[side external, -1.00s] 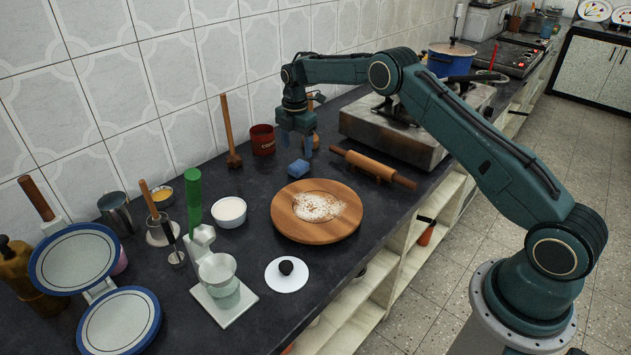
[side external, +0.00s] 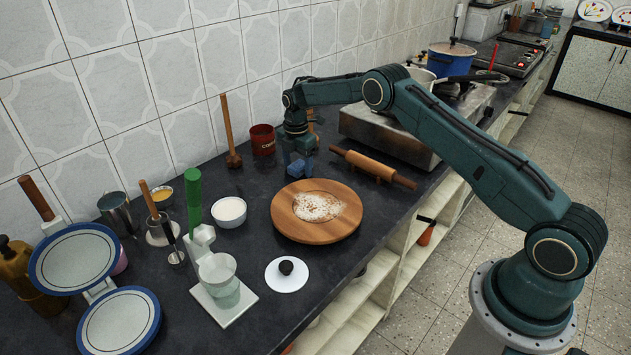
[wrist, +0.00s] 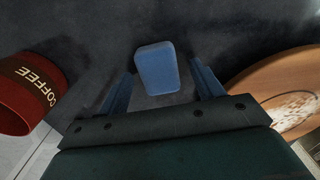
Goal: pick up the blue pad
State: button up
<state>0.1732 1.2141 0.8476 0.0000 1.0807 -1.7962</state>
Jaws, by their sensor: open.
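The blue pad (wrist: 157,68) is a small rounded block lying on the dark counter. In the wrist view it sits between and slightly beyond the two blue fingers of my gripper (wrist: 161,84), with a gap visible on each side. My gripper is open and holds nothing. In the side view my gripper (side external: 299,168) is low over the counter at the pad, and its fingers largely hide the pad. I cannot tell exactly how high the fingertips are above the counter.
A round wooden board (side external: 290,228) with flour lies close in front. A red coffee tin (side external: 263,140) and a wooden-handled tool (side external: 229,130) stand to the left. A rolling pin (side external: 372,168) lies to the right, before the steel stove (side external: 385,135). A white bowl (side external: 229,212) is at the left front.

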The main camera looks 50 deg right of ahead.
aim_at(298, 165)
jog(key=shift+f, duration=0.1)
dwell(0.4)
jog(key=c, duration=1.1)
jog(key=shift+o, duration=0.2)
jog(key=shift+r, duration=0.2)
notch_tip(298, 165, up, 20)
jog(key=shift+f, duration=0.15)
